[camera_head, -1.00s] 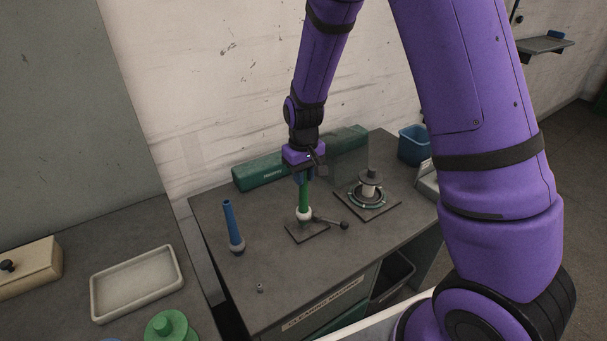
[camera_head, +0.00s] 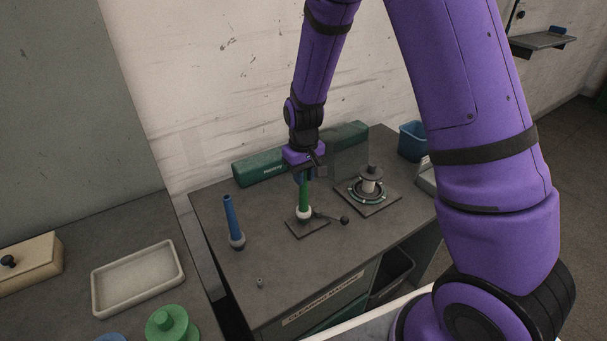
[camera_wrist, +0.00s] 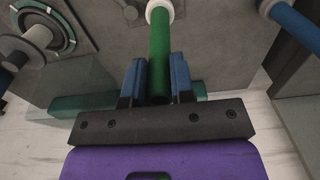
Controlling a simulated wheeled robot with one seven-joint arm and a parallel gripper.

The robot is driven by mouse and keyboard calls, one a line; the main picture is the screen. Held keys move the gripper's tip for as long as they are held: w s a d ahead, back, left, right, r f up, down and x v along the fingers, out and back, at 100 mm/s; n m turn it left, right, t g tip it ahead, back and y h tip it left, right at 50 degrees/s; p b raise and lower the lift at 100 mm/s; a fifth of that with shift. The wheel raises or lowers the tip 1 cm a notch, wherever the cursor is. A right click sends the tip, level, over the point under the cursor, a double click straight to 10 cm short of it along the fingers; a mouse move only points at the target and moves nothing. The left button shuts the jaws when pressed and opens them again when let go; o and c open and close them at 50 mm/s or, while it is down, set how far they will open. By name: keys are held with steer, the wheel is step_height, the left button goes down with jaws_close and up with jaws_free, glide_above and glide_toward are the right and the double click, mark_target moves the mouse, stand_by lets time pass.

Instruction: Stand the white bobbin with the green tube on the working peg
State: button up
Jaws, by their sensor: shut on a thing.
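The bobbin with a white bottom (camera_head: 304,213) and green tube (camera_head: 304,195) is upright over the dark square plate (camera_head: 313,230) on the grey table. My gripper (camera_head: 303,172) is shut on the tube's upper part. In the wrist view its blue fingers (camera_wrist: 156,82) lie on both sides of the green tube (camera_wrist: 160,45), and the white part (camera_wrist: 160,9) is at the far end. The working peg is not visible, and I cannot tell whether the bobbin touches the plate.
A round fixture on a plate (camera_head: 369,190) stands to the right, beside a clear panel. A black-knobbed lever (camera_head: 344,221) projects right from the plate. A green box (camera_head: 262,168) lies behind. A small metal piece (camera_head: 260,283) lies in front.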

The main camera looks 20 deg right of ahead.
steer(key=shift+f, duration=0.2)
steer(key=shift+f, duration=0.3)
steer(key=o, duration=0.9)
steer(key=shift+o, duration=0.2)
steer(key=shift+r, duration=0.1)
step_height(320, 180, up, 10)
steer(key=shift+r, duration=0.3)
